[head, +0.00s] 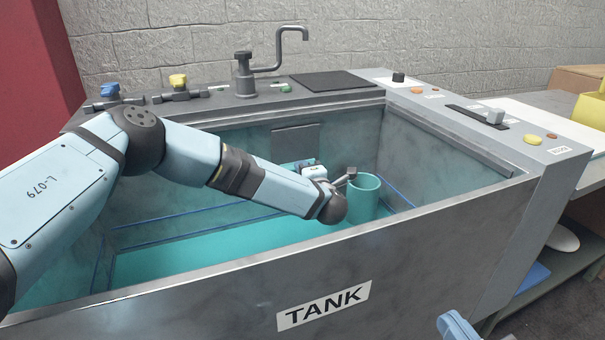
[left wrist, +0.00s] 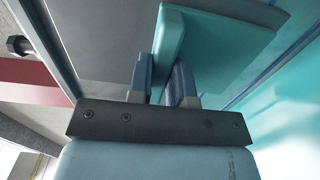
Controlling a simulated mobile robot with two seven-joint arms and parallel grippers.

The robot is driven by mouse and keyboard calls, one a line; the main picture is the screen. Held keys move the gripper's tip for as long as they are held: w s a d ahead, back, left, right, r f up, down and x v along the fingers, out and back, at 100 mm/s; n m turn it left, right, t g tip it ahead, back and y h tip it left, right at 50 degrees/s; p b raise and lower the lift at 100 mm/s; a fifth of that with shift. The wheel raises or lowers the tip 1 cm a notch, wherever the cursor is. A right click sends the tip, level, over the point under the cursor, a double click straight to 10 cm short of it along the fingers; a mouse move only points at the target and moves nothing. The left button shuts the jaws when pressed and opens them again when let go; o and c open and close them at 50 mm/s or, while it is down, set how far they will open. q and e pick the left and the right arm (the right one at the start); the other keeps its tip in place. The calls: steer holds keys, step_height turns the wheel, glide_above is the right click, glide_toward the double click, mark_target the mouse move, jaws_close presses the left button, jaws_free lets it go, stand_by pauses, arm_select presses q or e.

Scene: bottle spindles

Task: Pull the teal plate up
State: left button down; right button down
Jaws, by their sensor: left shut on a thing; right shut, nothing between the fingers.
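In the left wrist view the teal plate (left wrist: 228,45) is a flat slab with a thicker rim, and its near edge lies between the two blue fingers of my left gripper (left wrist: 163,75). The gripper is shut on that edge. In the head view my left arm reaches over the front wall into the tank (head: 190,282), and its hand is down inside near the back wall. The plate cannot be made out clearly there, behind my wrist. My right gripper (head: 457,325) is shut and empty, in front of the tank at the bottom edge of the head view.
A teal cylinder (head: 366,198) stands in the tank just right of my left wrist. The tank walls surround my forearm. A tap (head: 245,75), knobs and a dark mat (head: 331,81) are on the back rim; more controls (head: 494,116) are on the right rim.

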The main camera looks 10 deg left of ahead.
mark_target(297, 145)
arm_select(q)
step_height(297, 145, up, 6)
steer(key=shift+f+p, duration=0.2)
steer(key=shift+p, duration=0.75)
steer(key=c, duration=1)
jaws_free()
steer(key=shift+r, duration=0.1)
steer(key=shift+c, duration=0.2)
arm_select(e)
steer(key=shift+s+a+f+m+g, duration=0.15)
steer(key=shift+s+a+m+g, duration=0.3)
steer(key=shift+m, duration=0.45)
arm_select(q)
steer(key=shift+s+d, duration=0.35)
steer(key=shift+s, duration=0.15)
steer(key=p+v, duration=0.4)
steer(key=v, duration=0.8)
steer(key=shift+s+d, duration=0.2)
steer(key=shift+s, duration=0.05)
arm_select(e)
steer(key=shift+s+a+f+m+g+h, duration=0.1)
steer(key=shift+s+a+m+g+h, duration=0.2)
steer(key=shift+s+m, duration=0.3)
steer(key=shift+s+a+m+g+h, duration=0.15)
steer(key=shift+s+m+g+h, duration=0.1)
steer(key=shift+s+m, duration=0.35)
